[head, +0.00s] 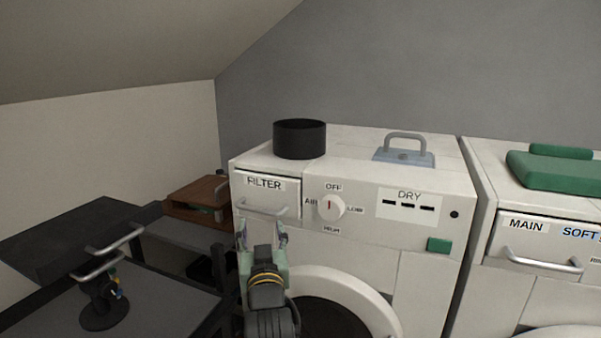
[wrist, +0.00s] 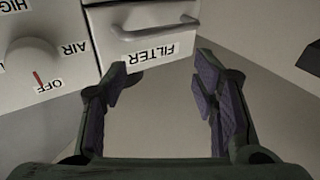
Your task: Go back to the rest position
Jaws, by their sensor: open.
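My gripper (head: 262,238) is open and empty in front of the dryer's upper left front, just below the filter drawer (head: 266,195). In the wrist view the two dark fingers of my gripper (wrist: 162,100) stand wide apart with nothing between them. The filter drawer (wrist: 150,25) with its bar handle shows upside down beyond the fingertips, and they look apart from it. The dryer knob (head: 331,207) has its red mark near OFF; the knob (wrist: 33,62) also shows at left in the wrist view.
A black round container (head: 300,139) and a blue-grey plate with a handle (head: 404,155) sit on the dryer. A second machine (head: 535,235) with green pads (head: 560,171) stands at right. A dark desk (head: 165,295) and a wooden box (head: 197,199) are at left.

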